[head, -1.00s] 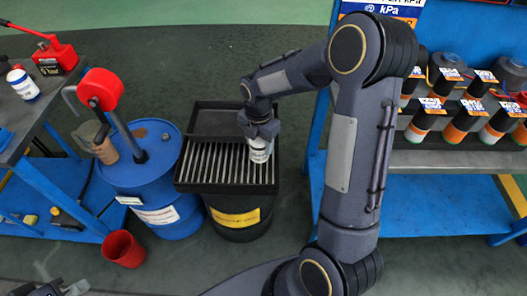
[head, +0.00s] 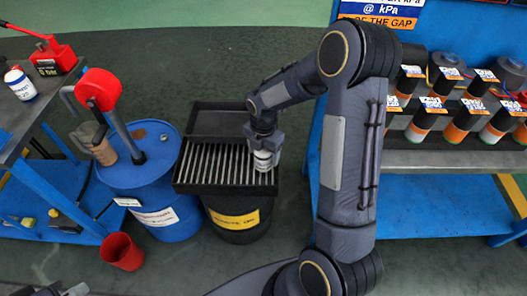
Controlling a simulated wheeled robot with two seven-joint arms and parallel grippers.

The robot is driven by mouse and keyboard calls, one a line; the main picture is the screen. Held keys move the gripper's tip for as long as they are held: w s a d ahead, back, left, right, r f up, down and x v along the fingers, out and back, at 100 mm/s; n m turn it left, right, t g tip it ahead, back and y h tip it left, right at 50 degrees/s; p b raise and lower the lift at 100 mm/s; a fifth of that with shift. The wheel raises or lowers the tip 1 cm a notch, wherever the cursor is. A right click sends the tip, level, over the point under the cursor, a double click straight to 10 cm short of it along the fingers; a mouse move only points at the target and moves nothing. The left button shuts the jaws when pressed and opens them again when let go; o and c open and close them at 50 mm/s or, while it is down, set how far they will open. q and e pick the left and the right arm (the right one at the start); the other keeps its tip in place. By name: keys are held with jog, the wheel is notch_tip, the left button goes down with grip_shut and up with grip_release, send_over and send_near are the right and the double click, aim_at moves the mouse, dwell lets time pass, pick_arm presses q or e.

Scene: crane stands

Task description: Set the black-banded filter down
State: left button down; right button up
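A white filter (head: 264,160) is under my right gripper (head: 264,147), at the right side of the slatted drain grate (head: 215,165). The gripper points down, and its fingers are around the filter's upper part, hiding the top. The filter looks upright, with its lower end at the grate; whether it touches the slats is hard to tell. A darker band shows faintly on it. My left gripper (head: 66,290) shows only in part at the bottom left edge, away from the filter, and its fingers are unclear.
The grate sits on a black drum (head: 240,220) with a yellow label, beside a blue drum (head: 155,190) with a red-topped pump (head: 99,90). A red bucket (head: 122,252) stands on the floor. Several orange, black and white filters fill the right shelf (head: 450,158).

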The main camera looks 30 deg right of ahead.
jog(key=shift+o, duration=0.2)
jog(key=shift+r, duration=0.45)
jog(key=s+r+m+t+y+p, duration=0.1)
jog(key=s+r+m, duration=0.15)
jog(key=r, duration=0.55)
jog(key=s+r+m+p, duration=0.1)
jog(key=s+r+m, duration=0.15)
jog(key=r, duration=0.55)
jog(key=s+a+r+m+t+y, duration=0.1)
jog(key=s+a+m, duration=0.3)
jog(key=s+m, duration=0.4)
jog(key=s+a+r+m+t+y, duration=0.1)
jog(key=s+a+r+m+t, duration=0.1)
jog(key=s+m, duration=0.7)
jog(key=a+m+t, duration=0.1)
jog(key=a+m, duration=0.1)
jog(key=shift+r+m+t+y, duration=0.2)
jog(key=shift+m+t+y, duration=0.1)
jog(key=shift+y, duration=0.1)
